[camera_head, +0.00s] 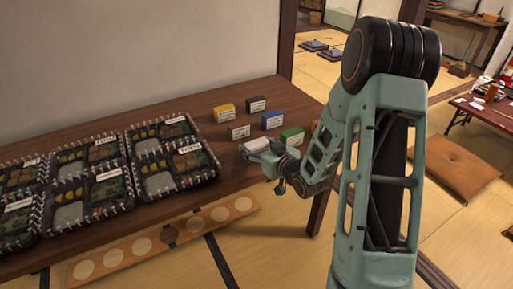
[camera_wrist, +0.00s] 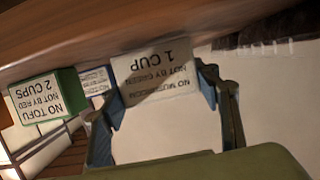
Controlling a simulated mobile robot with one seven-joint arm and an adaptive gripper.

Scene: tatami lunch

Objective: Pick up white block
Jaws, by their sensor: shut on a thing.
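The white block (camera_wrist: 155,72) has a label that reads "1 CUP" upside down in the wrist view. My gripper (camera_wrist: 158,92) is shut on it, with one finger on each side. In the head view the white block (camera_head: 257,145) is at the front edge of the wooden table (camera_head: 215,185), between the fingers of my gripper (camera_head: 258,150). I cannot tell whether the block touches the table or is just above it. My gripper hides part of it in the head view.
Close by stand a green block (camera_head: 292,137), blue block (camera_head: 272,120), grey block (camera_head: 239,131), yellow block (camera_head: 223,113) and black block (camera_head: 257,104). An orange block (camera_head: 314,125) is partly behind my arm. Several lunch boxes (camera_head: 150,199) fill the table's left. A board with discs (camera_head: 155,241) lies below.

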